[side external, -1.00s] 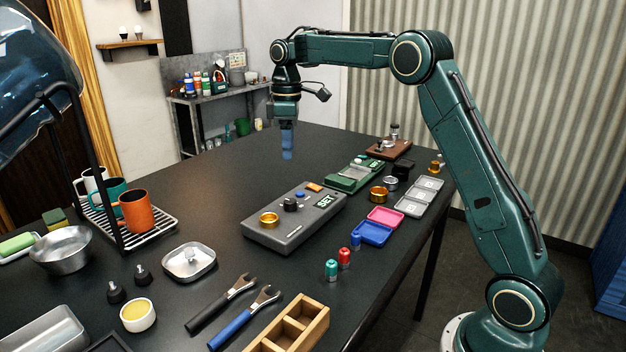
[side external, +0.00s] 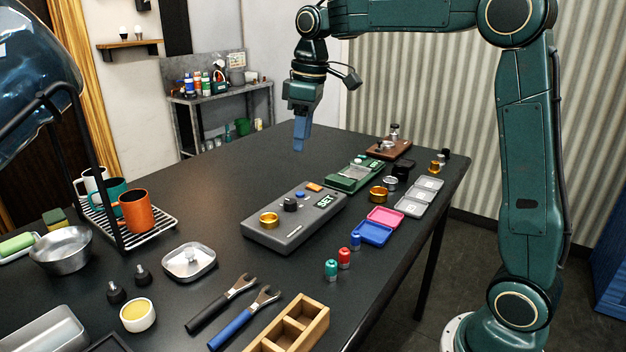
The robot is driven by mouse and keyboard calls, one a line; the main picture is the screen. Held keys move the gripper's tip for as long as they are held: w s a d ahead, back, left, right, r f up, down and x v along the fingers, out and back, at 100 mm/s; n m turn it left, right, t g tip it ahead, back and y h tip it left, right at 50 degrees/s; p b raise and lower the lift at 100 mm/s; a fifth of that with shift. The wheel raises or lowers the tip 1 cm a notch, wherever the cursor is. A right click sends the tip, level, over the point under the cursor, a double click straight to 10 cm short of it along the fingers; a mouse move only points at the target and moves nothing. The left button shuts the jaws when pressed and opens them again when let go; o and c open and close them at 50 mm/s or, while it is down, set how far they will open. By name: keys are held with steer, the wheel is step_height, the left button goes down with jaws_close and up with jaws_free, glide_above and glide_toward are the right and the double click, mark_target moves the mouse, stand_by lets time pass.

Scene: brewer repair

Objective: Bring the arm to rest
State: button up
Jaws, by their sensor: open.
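My gripper (side external: 300,138) hangs pointing down above the far part of the black table (side external: 225,165), with its blue fingers clear of every object. Nothing shows between the fingers. From this side the two fingers overlap, so the gap between them is hidden. My upper arm stands nearly upright at the right, and the forearm runs level to the left along the top of the picture.
Below and nearer stand a grey brewer unit (side external: 293,218) and a green unit (side external: 354,174). Pink (side external: 384,216) and blue (side external: 373,233) trays lie to the right. Orange mug (side external: 137,211), wrenches (side external: 245,318) and wooden box (side external: 290,325) are nearer. The far left tabletop is clear.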

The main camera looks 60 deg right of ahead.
steer(key=s+a+m+t, duration=0.1)
steer(key=s+a, duration=0.1)
steer(key=s, duration=0.5)
steer(key=s+a+m+t, duration=0.1)
steer(key=s+a+m, duration=0.15)
steer(key=s, duration=0.45)
steer(key=s+a+f+m+t, duration=0.1)
steer(key=s+f, duration=0.4)
steer(key=s, duration=0.6)
steer(key=shift+s+a+t, duration=0.25)
steer(key=shift+s+t, duration=0.05)
steer(key=shift+t, duration=0.3)
steer(key=shift+f+m, duration=0.1)
steer(key=shift+m, duration=0.15)
